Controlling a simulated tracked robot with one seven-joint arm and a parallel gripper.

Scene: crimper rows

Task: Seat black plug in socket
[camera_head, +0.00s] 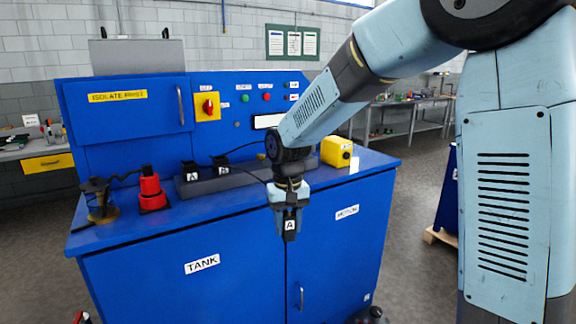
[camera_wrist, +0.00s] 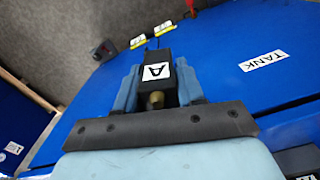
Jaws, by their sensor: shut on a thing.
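My gripper (camera_head: 288,210) is shut on a black plug (camera_head: 290,236) with a white A label. It holds the plug in the air in front of the blue bench. In the wrist view the plug (camera_wrist: 182,52) sits between the two fingers, with a brass-coloured end toward the palm. A grey strip (camera_head: 250,179) lies on the bench top, left of and behind the gripper. Two black blocks stand on it: one labelled A (camera_head: 189,167) and one (camera_head: 220,159) whose label looks like B. Their openings are too small to make out.
A red and black fitting (camera_head: 151,190) and a brass-based part (camera_head: 102,206) stand on the left of the bench (camera_head: 130,222). A yellow box (camera_head: 336,151) stands at the right. Thin black cables run near the strip. The blue panel (camera_head: 130,125) rises behind.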

